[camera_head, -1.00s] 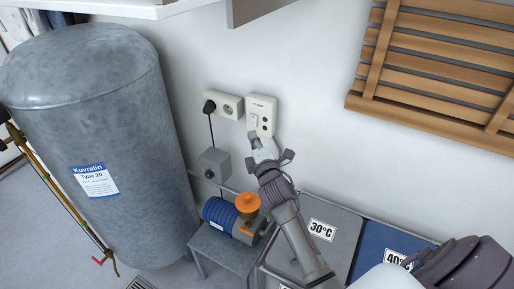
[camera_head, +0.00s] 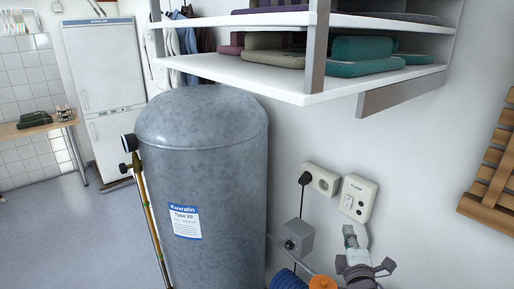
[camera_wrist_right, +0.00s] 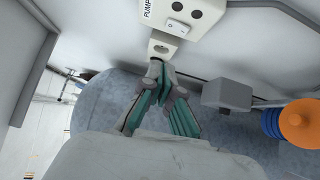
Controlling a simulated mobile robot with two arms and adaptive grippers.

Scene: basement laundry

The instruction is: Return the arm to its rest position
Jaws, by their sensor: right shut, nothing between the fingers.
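My right gripper (camera_head: 351,238) is in the lower right of the head view, just below a white switch box (camera_head: 357,198) on the wall. In the right wrist view its fingers (camera_wrist_right: 163,72) are closed together with nothing between them, and their teal pads show. The box (camera_wrist_right: 203,20) is at the top of that view, with a rocker switch, two dark round spots and a label that reads "PUMP". I cannot tell whether the fingertips touch the box. Most of my right arm is below the head view's edge. My left gripper is not in view.
A grey tank (camera_head: 215,150) stands left of the gripper. A wall socket (camera_head: 322,180) with a black plug and a grey box (camera_head: 299,238) are close by. A blue and orange pump (camera_head: 322,283) is below. A white shelf (camera_head: 285,78) with folded cloth juts out above.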

